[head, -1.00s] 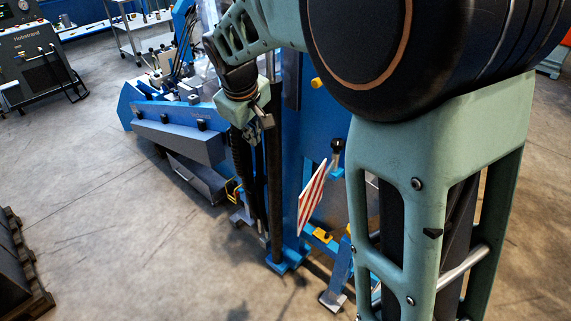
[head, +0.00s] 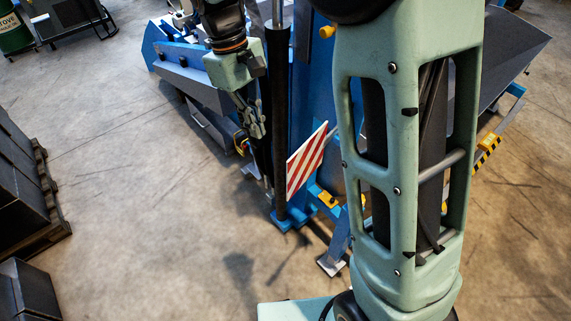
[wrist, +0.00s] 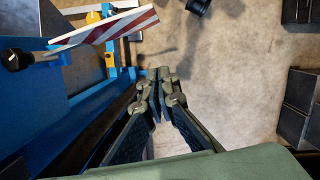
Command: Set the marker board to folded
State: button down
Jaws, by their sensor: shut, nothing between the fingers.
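The marker board (head: 306,160) is a flat panel with red and white diagonal stripes. It stands out from the blue machine frame (head: 321,90), right of a dark vertical cylinder, in the head view. In the wrist view the board (wrist: 105,28) is at the upper left, seen nearly edge-on, beside a black knob (wrist: 17,59). My gripper (head: 257,133) points down, left of the board and apart from it. In the wrist view my gripper (wrist: 159,74) has its fingertips together, with nothing between them. The board's hinge cannot be made out.
The dark cylinder (head: 280,110) stands between my gripper and the board in the head view. Dark boxes on a pallet (head: 22,190) stand at the left. A yellow-black striped bar (head: 487,150) is at the right.

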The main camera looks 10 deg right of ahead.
jog(key=shift+s, duration=0.2)
jog(key=shift+f, duration=0.15)
jog(key=s+d+f, duration=0.4)
jog(key=f, duration=0.5)
jog(key=shift+s+d+f, duration=0.2)
jog(key=shift+d+f, duration=0.05)
jog(key=shift+d, duration=0.15)
jog(key=shift+s, duration=0.1)
dwell(0.3)
